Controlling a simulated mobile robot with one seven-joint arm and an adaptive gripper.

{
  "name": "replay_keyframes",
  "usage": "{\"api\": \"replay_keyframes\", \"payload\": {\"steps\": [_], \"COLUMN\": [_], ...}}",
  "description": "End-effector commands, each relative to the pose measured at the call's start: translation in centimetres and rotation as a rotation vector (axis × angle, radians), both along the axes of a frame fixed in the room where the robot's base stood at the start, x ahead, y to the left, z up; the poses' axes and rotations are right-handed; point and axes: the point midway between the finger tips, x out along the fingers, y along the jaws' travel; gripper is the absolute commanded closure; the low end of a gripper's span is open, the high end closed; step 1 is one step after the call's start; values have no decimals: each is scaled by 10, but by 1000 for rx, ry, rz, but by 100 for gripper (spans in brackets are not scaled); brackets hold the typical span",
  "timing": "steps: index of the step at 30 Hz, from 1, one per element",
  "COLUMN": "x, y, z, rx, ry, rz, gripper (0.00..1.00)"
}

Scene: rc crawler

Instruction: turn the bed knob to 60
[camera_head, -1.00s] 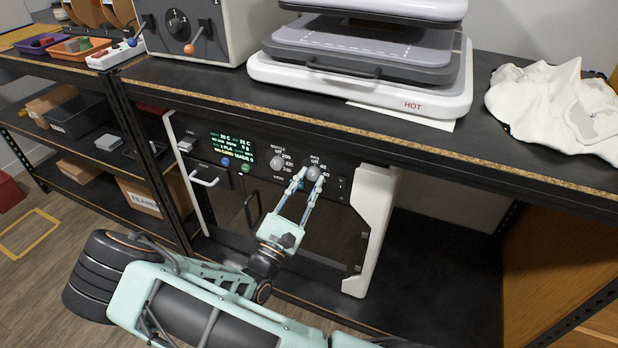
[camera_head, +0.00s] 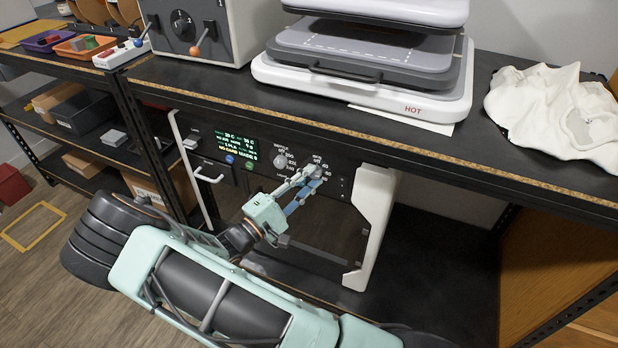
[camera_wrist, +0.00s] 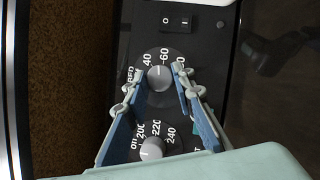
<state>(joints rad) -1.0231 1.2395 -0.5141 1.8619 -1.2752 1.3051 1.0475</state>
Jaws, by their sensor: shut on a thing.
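The bed knob (camera_head: 316,171) is a grey round dial on the printer's black front panel. In the wrist view the bed knob (camera_wrist: 160,78) lies between my two fingers, with the labels 40 and 60 around it. Its white mark appears to point at about 60. My gripper (camera_head: 311,177) is shut on the bed knob, reaching it from the lower left; its fingers show on either side of the knob in the wrist view (camera_wrist: 158,84). The fingers partly hide the knob and its labels in the head view.
The nozzle knob (camera_head: 280,161) is close to the left of the bed knob, with a lit display (camera_head: 234,144) further left. A rocker switch (camera_wrist: 175,21) is near the bed knob. The shelf edge (camera_head: 400,163) runs above the printer; a heat press (camera_head: 365,85) stands on it.

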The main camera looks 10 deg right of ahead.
Motion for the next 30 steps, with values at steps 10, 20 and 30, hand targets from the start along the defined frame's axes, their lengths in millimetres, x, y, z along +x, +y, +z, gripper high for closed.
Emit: {"api": "replay_keyframes", "payload": {"steps": [10, 20, 30], "x": [1, 1, 1], "y": [0, 0, 0], "z": [3, 3, 3], "rx": [108, 127, 126], "ry": [-83, -97, -96], "rz": [1, 0, 1], "gripper": [100, 100, 64]}}
